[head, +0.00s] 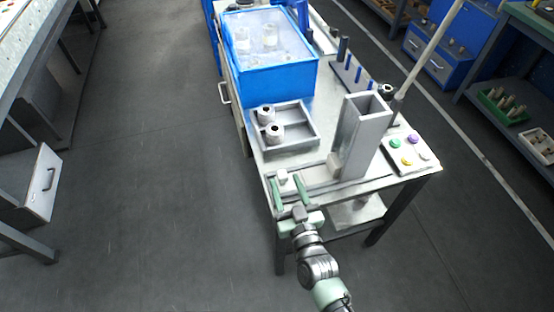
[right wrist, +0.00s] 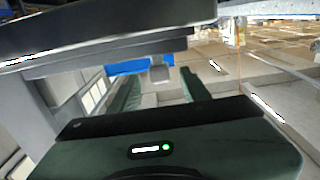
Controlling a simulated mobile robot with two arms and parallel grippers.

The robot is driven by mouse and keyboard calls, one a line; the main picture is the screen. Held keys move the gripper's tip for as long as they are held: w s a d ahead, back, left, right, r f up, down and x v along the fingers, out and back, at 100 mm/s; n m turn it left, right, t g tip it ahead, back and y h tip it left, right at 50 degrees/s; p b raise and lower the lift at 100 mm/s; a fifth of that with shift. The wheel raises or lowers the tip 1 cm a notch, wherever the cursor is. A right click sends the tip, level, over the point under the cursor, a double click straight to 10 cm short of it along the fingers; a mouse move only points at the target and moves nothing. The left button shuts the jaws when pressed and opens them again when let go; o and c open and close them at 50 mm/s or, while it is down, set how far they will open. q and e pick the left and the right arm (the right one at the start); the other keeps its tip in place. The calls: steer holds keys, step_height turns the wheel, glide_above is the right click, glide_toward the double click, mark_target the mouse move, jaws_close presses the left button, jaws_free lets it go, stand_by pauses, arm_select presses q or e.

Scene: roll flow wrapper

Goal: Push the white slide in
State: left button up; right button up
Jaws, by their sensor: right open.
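In the right wrist view a pale block (right wrist: 160,72) shows ahead between the open fingers (right wrist: 159,86). I cannot tell whether the fingers touch it. A tall grey square chute (head: 361,135) stands on the rail to the right. My left gripper is not in view.
A grey tray (head: 313,126) with two white rolls lies behind the rail. A blue bin (head: 272,85) stands farther back. A panel (head: 428,160) with coloured buttons is right of the chute. The floor left of the bench is clear.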

mark_target(281, 170)
steer(key=x, duration=0.6)
steer(key=shift+w+r, duration=0.1)
steer(key=shift+w, duration=0.2)
jaws_close()
stand_by(1.1)
